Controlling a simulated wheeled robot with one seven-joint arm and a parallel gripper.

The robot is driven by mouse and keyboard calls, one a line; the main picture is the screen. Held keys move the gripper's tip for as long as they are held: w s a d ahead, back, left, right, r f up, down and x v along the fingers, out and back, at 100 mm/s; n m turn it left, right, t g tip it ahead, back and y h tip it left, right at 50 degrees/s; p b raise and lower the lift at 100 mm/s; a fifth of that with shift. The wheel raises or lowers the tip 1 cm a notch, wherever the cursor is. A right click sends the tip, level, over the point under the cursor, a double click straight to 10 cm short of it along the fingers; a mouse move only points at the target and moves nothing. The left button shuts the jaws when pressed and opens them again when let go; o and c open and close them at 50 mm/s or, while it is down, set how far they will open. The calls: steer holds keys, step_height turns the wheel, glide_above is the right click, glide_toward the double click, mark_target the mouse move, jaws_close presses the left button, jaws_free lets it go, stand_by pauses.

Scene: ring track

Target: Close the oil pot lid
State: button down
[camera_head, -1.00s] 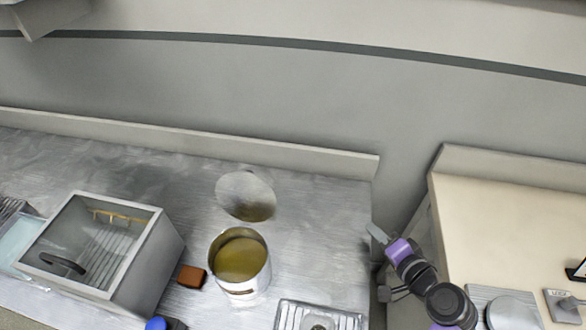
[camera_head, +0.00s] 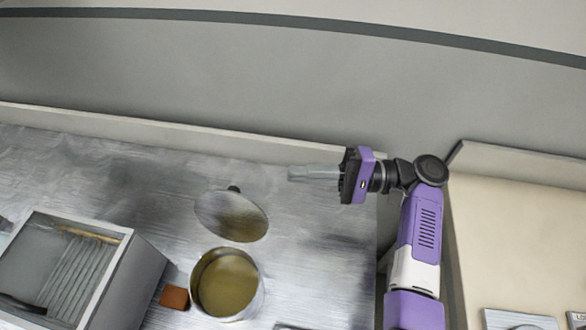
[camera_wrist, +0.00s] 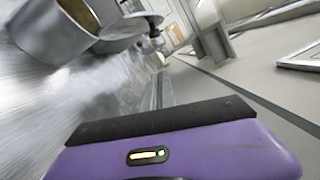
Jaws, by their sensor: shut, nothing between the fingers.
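The oil pot (camera_head: 226,284) is a metal cylinder with yellow-brown oil inside, standing on the steel counter. Its round metal lid (camera_head: 232,215) stands open at the pot's far side, with a small dark knob (camera_head: 234,188) at its far edge. In the wrist view the pot (camera_wrist: 55,30) is at upper left, with the lid (camera_wrist: 128,28) beside it. My gripper (camera_head: 292,173) is shut and empty, pointing left. It is above the back of the counter, to the right of and beyond the lid, apart from it.
A low backsplash (camera_head: 200,133) and grey wall (camera_head: 250,80) lie behind. A cream counter (camera_head: 510,220) is to the right. The steel counter's back right is clear.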

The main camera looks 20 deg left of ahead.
mark_target(234, 212)
steer(key=s+a+r+p, duration=0.1)
steer(key=s+a+p, duration=0.2)
steer(key=s+a, duration=0.3)
steer(key=shift+s+a+r, duration=0.3)
steer(key=shift+s, duration=0.2)
steer(key=shift+a, duration=0.1)
